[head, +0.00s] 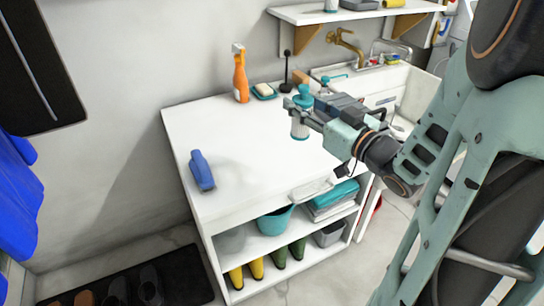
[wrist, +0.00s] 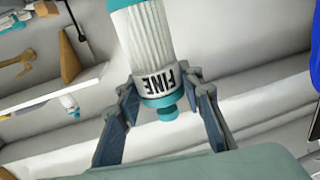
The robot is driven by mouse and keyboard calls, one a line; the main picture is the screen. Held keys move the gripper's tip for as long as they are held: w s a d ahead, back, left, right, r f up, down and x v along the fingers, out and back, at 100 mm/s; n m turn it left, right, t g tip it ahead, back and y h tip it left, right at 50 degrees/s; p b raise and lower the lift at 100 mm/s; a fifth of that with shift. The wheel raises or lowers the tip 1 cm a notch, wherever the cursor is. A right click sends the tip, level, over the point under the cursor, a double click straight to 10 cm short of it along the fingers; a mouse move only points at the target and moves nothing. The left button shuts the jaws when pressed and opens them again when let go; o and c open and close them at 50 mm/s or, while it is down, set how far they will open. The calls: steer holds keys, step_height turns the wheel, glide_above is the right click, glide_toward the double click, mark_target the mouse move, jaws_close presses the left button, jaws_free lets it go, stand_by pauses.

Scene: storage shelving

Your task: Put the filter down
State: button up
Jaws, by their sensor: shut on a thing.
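The filter (head: 299,127) is a white ribbed cylinder with teal ends, upright over the right part of the white worktop (head: 240,135) in the head view. My gripper (head: 300,108) is shut on it near its upper end. In the wrist view the filter (wrist: 150,45) shows a "FINE" label band and a teal knob between my two gripper fingers (wrist: 163,98). I cannot tell whether its lower end touches the worktop.
An orange spray bottle (head: 241,77) and a soap dish (head: 264,91) stand at the worktop's back. A blue brush-like object (head: 202,170) lies at the front left. A sink with a brass tap (head: 347,41) is at the right. The middle of the worktop is clear.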

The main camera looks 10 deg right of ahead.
steer(key=shift+f, duration=0.4)
steer(key=shift+w+a+f+b, duration=1.05)
steer(key=shift+w+a+f, duration=0.6)
steer(key=shift+f, duration=0.45)
steer(key=shift+w+a+f+b, duration=1)
steer(key=shift+w+a+f, duration=0.6)
steer(key=shift+f, duration=0.55)
steer(key=shift+w+a+f+b, duration=1.05)
steer(key=shift+w+a+f, duration=0.55)
steer(key=shift+f, duration=0.5)
steer(key=shift+w+d, duration=0.1)
steer(key=shift+d, duration=0.05)
steer(key=shift+f+b, duration=0.3)
steer(key=o, duration=1.3)
steer(key=shift+r, duration=0.15)
